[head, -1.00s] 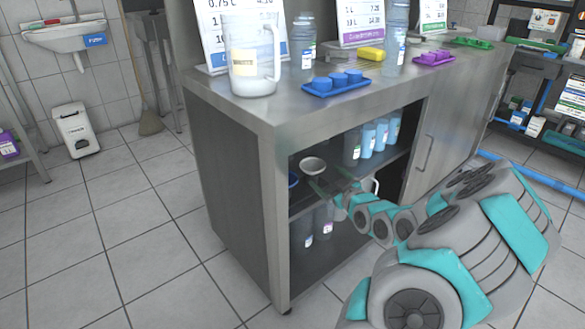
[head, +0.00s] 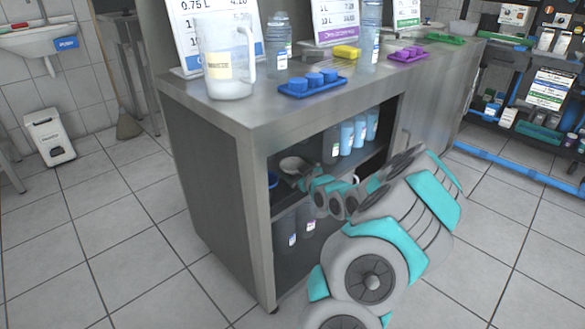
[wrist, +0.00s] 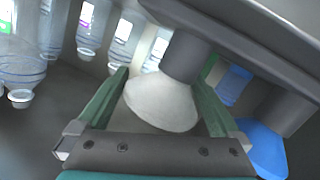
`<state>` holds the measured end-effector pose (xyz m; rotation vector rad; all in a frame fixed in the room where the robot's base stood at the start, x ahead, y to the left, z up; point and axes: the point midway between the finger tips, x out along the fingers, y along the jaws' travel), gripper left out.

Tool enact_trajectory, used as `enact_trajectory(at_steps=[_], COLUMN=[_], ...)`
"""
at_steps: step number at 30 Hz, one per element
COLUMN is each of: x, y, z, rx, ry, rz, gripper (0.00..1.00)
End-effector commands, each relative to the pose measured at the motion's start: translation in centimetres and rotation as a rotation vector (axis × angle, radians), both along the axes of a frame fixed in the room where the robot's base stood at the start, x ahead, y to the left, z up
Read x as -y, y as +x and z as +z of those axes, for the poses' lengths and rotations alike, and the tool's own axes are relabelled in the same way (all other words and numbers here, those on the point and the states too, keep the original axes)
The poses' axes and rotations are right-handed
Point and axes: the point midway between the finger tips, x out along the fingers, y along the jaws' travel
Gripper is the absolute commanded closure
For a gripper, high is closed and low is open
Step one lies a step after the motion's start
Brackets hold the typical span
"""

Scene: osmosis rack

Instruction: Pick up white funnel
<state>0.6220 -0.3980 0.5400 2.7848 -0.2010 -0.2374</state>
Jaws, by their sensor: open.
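The white funnel (head: 293,164) is inside the cabinet, at the left of the open compartment. In the wrist view, the funnel's white cone (wrist: 160,102) lies between the two green fingers of my gripper (wrist: 163,82). The fingers are apart, one on each side of the cone, and I cannot tell whether either touches it. A dark grey cylinder meets the cone's narrow end. In the head view my gripper is at the compartment opening, mostly hidden by my arm.
A blue funnel (wrist: 262,150) sits close beside the right finger under a dark grey bar (wrist: 255,50). Several labelled bottles (head: 347,138) stand right of the funnel. The steel countertop (head: 235,112) is above, with a pitcher (head: 225,65) near its edge.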

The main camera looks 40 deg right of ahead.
Motion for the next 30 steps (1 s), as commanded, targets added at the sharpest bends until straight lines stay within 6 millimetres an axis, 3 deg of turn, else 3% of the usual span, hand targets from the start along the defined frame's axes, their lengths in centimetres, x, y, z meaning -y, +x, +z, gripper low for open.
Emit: enact_trajectory(at_steps=[6,15,30], x=[0.3,0.3,0.4], y=[1.9,2.1,2.1], z=[-0.3,-0.4,-0.4], rx=[-0.001,-0.001,-0.001], ry=[0.001,0.001,0.001], rz=[0.000,0.000,0.000], gripper=[0.00,0.00,0.56])
